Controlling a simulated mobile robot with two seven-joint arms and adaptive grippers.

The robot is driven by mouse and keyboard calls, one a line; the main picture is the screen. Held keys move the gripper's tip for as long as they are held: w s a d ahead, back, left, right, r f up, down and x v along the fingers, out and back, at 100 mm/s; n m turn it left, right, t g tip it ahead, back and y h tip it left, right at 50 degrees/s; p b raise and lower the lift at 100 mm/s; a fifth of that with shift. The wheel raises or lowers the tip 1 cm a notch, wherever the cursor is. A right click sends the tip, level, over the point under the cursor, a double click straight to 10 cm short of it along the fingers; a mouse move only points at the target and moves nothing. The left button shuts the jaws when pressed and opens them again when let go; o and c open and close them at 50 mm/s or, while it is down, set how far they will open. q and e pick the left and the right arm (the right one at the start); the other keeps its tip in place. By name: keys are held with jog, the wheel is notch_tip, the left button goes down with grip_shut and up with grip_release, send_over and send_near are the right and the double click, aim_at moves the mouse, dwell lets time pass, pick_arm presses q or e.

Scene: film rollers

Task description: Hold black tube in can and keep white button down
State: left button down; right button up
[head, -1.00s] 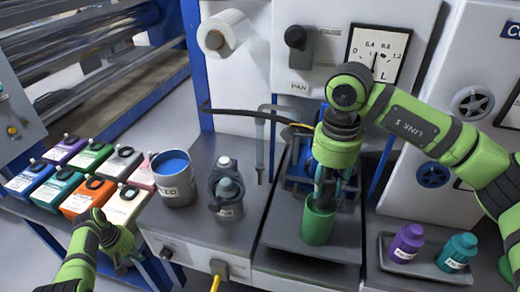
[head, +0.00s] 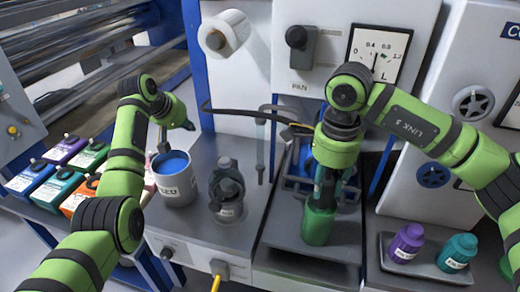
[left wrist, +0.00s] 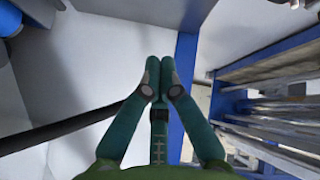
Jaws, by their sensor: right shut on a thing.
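A green can (head: 317,228) stands upright on the grey tray of the middle machine. My right gripper (head: 324,200) points down at the can's mouth and is shut on a dark tube; its fingers hide most of the tube's end. A black hose (head: 250,113) runs from the blue post towards this gripper. My left gripper (head: 187,123) is raised beside the blue post, above the bucket and empty; its shut fingers show in the left wrist view (left wrist: 160,68), with nothing between them. I cannot make out a white button for certain.
A bucket of blue ink (head: 174,180) and a dark pump-like device (head: 227,190) stand on the left bench. Coloured containers (head: 65,150) line the far left. Purple (head: 407,242) and teal (head: 457,252) bottles sit on a right tray. A gauge (head: 378,52) hangs above.

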pick_arm(q)
jog(key=m+y, duration=0.1)
jog(key=m, duration=0.1)
send_over(225, 159)
jog(key=shift+g, duration=0.5)
jog(key=shift+s+a+f, duration=0.1)
jog(key=shift+s+f, duration=0.05)
jog(key=shift+f, duration=1.1)
jog(key=shift+s+a+f, duration=0.1)
jog(key=shift+s+f, duration=0.05)
jog(key=shift+f, duration=1.1)
jog(key=shift+s+f, duration=0.15)
jog(key=shift+f, duration=1.1)
jog(key=shift+s+f, duration=0.1)
jog(key=shift+f, duration=0.95)
dwell(1.0)
jog(key=shift+r, duration=3.65)
